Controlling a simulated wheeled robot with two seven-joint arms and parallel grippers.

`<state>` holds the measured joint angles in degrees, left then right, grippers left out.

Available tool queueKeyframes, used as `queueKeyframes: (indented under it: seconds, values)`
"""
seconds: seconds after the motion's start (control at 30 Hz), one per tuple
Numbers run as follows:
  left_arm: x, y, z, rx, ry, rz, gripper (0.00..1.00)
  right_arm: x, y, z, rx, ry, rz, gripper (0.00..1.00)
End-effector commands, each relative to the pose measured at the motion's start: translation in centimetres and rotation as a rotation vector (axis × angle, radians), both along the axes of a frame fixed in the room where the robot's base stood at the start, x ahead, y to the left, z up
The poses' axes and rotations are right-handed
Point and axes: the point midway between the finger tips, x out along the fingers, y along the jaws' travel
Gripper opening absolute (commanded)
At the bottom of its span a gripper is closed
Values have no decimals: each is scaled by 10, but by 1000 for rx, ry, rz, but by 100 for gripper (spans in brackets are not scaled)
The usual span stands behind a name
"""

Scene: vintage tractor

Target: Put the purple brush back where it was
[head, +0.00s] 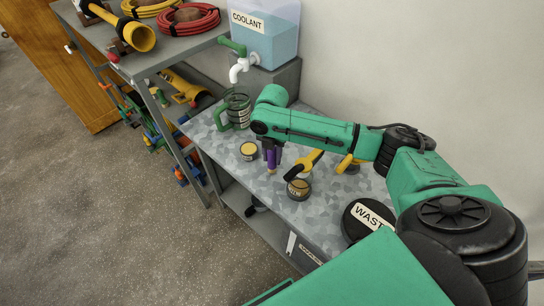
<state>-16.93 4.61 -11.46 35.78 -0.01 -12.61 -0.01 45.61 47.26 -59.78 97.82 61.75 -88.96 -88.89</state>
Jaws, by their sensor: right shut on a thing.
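The purple brush (271,160) hangs upright with its pale tip down, above or at the grey patterned bench top (225,152). I cannot tell whether the tip touches the bench. My right gripper (271,149) points down and is shut on the brush's upper part, which the jaws hide. A small tin with a yellowish top (249,150) is just left of the brush. Another labelled tin (299,188) is to its lower right. My left gripper is not in view.
A yellow-and-black tool (304,165) lies right of the brush. A green-handled clear jug (236,108) stands behind, under the coolant tank's tap (240,68). A round black waste container (368,220) is at the right. A shelf (150,62) with hoses is at the upper left.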

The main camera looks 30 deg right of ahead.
Motion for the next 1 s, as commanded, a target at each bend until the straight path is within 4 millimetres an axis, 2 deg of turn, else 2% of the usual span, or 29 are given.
queueKeyframes:
  seconds: [0.1, 0.37, 0.4, 0.43, 0.47, 0.8, 0.87, 1.0]
  values:
    - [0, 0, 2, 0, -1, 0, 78, 0, 0, -12, -1, -1, -1, 0]
    - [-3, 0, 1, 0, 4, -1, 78, 0, 0, -14, -1, -1, -1, 0]
    - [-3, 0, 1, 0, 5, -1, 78, 0, 0, -13, -1, -1, -1, 53]
    - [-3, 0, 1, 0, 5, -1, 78, 0, 0, -13, -1, -1, -1, 64]
    - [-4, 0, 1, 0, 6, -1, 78, 0, 0, -13, -1, -1, -1, 68]
    - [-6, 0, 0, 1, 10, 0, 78, 1, 0, -9, -1, -3, 0, 68]
    - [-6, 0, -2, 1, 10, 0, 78, 2, 0, -3, -1, -5, -1, 68]
    - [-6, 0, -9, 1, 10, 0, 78, 2, -1, 29, 1, -9, -1, 68]
